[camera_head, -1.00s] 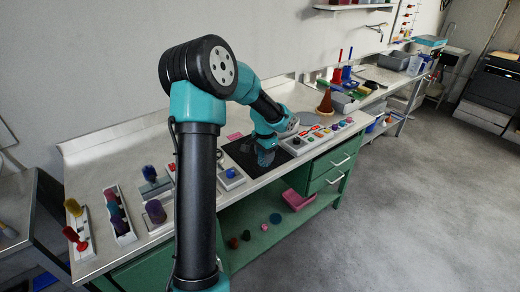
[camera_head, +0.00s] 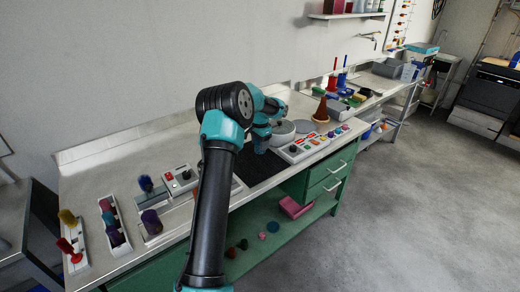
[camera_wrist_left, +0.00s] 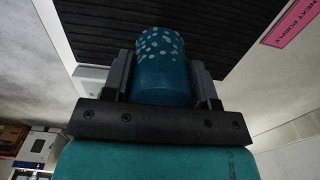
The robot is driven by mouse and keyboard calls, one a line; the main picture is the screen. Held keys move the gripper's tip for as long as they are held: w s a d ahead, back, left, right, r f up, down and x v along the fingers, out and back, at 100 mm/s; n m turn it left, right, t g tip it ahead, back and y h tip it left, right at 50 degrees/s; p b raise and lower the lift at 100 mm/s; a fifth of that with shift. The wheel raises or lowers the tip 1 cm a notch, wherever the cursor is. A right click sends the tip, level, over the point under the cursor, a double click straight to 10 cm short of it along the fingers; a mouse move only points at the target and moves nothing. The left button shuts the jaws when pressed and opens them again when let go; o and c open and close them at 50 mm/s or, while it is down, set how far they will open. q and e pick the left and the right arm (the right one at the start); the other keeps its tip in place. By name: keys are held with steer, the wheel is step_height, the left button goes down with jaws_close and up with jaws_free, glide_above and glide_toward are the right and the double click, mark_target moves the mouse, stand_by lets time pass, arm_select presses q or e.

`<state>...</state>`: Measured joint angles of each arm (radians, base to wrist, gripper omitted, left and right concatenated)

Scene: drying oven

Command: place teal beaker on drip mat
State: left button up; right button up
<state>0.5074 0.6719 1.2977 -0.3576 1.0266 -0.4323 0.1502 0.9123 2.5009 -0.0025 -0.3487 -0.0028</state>
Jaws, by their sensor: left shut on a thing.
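The teal beaker (camera_wrist_left: 162,65) has pale spots and sits between the two fingers of my left gripper (camera_wrist_left: 160,80), which is shut on it. The black ribbed drip mat (camera_wrist_left: 235,25) fills the background behind the beaker in the left wrist view. In the head view, my left gripper (camera_head: 262,138) is at the far side of the drip mat (camera_head: 258,168), partly hiding it. The beaker is hard to make out there, and I cannot tell whether it touches the mat. My right gripper is not in view.
A button panel (camera_head: 305,147) and a round grey vessel (camera_head: 283,132) stand right of the mat. A control box with a red button (camera_head: 180,180) and racks of coloured items (camera_head: 113,225) stand to the left. A pink label (camera_wrist_left: 292,22) lies beside the mat.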

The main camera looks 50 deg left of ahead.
arm_select(q)
steer(key=shift+w+a, duration=0.2)
steer(key=shift+a, duration=0.05)
steer(key=shift+f, duration=1.8)
steer(key=shift+f, duration=0.15)
steer(key=o, duration=0.9)
step_height(320, 180, up, 12)
steer(key=shift+r, duration=0.2)
